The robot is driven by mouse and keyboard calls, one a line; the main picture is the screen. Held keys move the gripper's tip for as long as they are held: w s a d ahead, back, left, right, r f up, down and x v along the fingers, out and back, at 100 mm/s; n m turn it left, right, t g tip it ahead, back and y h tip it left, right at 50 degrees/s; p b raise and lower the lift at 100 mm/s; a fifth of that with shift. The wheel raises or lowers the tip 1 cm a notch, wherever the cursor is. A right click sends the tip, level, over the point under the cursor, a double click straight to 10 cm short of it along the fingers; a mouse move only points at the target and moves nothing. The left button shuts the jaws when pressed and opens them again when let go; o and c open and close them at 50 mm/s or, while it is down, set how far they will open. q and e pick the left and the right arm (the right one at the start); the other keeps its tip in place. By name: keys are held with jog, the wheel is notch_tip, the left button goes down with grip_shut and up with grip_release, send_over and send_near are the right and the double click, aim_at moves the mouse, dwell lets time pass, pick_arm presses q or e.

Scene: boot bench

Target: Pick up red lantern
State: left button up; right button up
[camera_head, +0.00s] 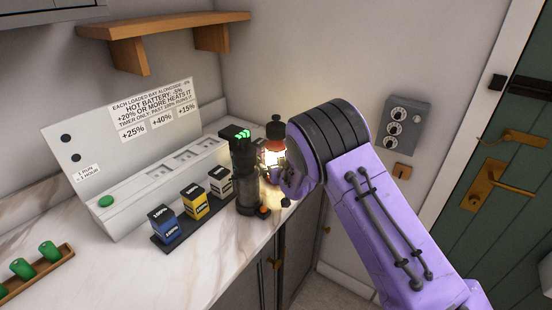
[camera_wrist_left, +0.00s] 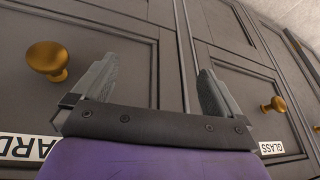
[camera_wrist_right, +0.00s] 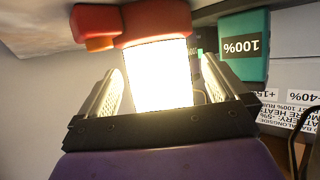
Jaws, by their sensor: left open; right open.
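The red lantern (camera_head: 275,146) stands at the far right end of the counter, with a dark top, a red body and a glowing middle. My right arm partly covers it in the head view. In the right wrist view its bright white glass (camera_wrist_right: 158,75) and red part (camera_wrist_right: 155,20) lie ahead, with the glass showing between my right gripper's (camera_wrist_right: 158,88) two fingers. The jaws are open; I cannot tell whether either finger touches it. My left gripper (camera_wrist_left: 158,78) is open and empty, facing dark cabinet doors (camera_wrist_left: 120,45); it is outside the head view.
A dark cylindrical device (camera_head: 247,175) with green lights stands just left of the lantern. Blue (camera_head: 163,226), yellow (camera_head: 195,202) and white (camera_head: 220,182) blocks sit in a dark tray. A sloped white panel (camera_head: 130,150) stands behind. A teal 100% block (camera_wrist_right: 245,45) shows beside the lantern.

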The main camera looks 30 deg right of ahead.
jog(key=shift+w+d+f, duration=0.25)
jog(key=shift+w+d, duration=0.05)
jog(key=shift+w, duration=0.15)
jog(key=shift+s, duration=0.1)
jog(key=shift+c, duration=0.3)
jog(key=shift+a, duration=0.1)
jog(key=c, duration=1)
jog(key=shift+r, duration=0.15)
jog(key=c, duration=0.5)
